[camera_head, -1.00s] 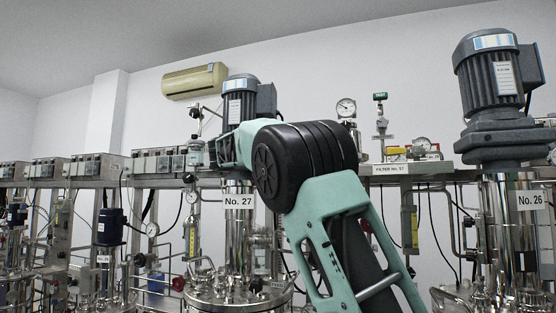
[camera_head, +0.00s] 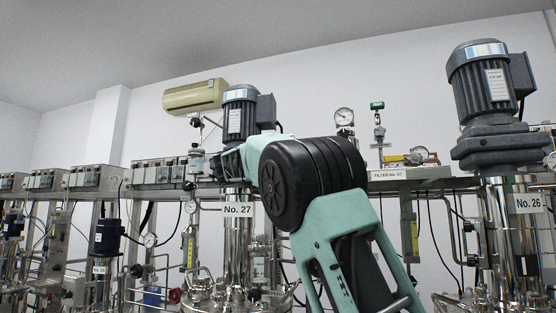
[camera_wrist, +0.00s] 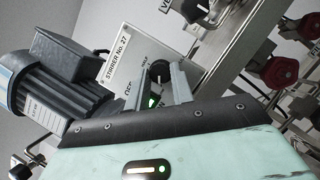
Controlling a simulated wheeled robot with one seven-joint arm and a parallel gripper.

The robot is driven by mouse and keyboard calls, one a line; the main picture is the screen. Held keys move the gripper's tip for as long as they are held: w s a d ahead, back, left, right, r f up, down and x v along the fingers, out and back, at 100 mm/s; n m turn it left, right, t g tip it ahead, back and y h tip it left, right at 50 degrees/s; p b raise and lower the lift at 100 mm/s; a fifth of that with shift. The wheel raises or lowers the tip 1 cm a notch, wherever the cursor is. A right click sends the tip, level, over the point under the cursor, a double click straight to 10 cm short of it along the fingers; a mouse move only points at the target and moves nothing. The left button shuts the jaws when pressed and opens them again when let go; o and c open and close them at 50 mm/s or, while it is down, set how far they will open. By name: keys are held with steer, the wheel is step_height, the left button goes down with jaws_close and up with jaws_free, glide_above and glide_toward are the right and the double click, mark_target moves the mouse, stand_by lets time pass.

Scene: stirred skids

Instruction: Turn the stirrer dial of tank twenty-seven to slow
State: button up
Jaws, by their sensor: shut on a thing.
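In the wrist view, my gripper (camera_wrist: 162,84) is shut on the black stirrer dial (camera_wrist: 160,70), with one finger on each side of it. The dial sits on a pale panel (camera_wrist: 136,48) lettered "STIRRER No. 27". More lettering shows beside the left finger but is partly covered, so I cannot read the dial's setting. A green light (camera_wrist: 152,102) shows between the fingers. In the head view, tank No. 27's label (camera_head: 238,209) is below its grey motor (camera_head: 240,118). My arm hides the dial and most of my gripper there.
The grey stirrer motor (camera_wrist: 62,88) is close on the left in the wrist view. Red-and-black knobs (camera_wrist: 280,72) and steel pipes are at the right. In the head view, tank No. 26's motor (camera_head: 490,90) stands at the right, and a row of grey control boxes (camera_head: 160,172) runs left.

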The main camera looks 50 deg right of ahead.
steer(key=o, duration=0.7)
steer(key=b+v, duration=0.6)
steer(key=v, duration=1.1)
steer(key=shift+a, duration=0.25)
steer(key=shift+f, duration=0.15)
